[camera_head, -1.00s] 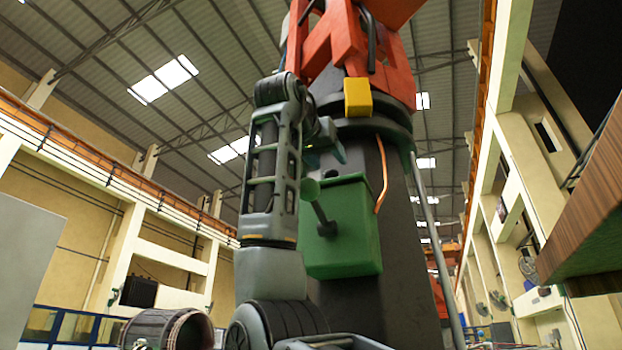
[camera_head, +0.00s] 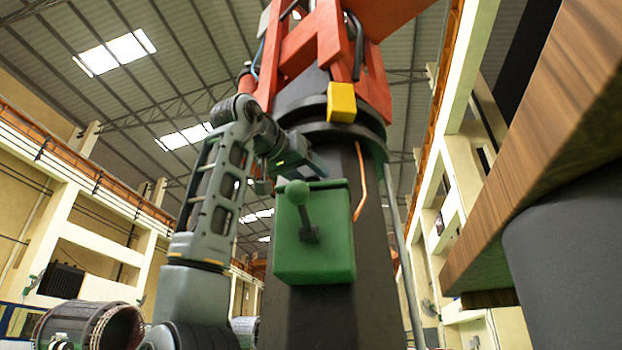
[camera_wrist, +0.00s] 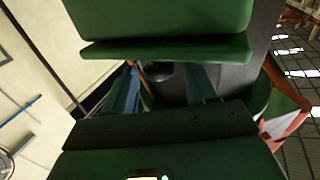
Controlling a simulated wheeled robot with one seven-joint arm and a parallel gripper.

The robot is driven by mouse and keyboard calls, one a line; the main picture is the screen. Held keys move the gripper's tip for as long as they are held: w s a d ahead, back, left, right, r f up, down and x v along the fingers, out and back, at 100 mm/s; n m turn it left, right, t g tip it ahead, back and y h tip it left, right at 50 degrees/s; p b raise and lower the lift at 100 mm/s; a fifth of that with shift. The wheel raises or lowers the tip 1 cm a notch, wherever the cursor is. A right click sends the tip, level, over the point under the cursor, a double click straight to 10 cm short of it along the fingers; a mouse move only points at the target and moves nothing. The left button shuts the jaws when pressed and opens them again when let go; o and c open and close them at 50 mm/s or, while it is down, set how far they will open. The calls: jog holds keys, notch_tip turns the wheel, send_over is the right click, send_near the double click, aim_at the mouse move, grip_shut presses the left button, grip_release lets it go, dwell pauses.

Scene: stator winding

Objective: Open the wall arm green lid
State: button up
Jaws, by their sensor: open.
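The green box (camera_head: 335,245) is mounted on the dark column of the large orange wall arm. A green lever with a ball knob (camera_head: 298,193) sticks out of its front. The lid looks shut in the head view, though its seam is hard to make out. My gripper (camera_head: 316,170) is at the upper edge of the box, behind the knob, and its fingertips are partly hidden. In the wrist view my gripper's two teal fingers (camera_wrist: 162,88) stand apart with nothing between them. A green panel with a lip (camera_wrist: 165,20) fills the top there; contact cannot be told.
A yellow block (camera_head: 341,102) and an orange cable (camera_head: 361,185) are above and right of the box. A wooden-edged tabletop (camera_head: 545,170) juts in close at right.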

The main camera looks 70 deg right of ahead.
jog(key=shift+x, duration=0.95)
jog(key=shift+c, duration=0.2)
grip_shut()
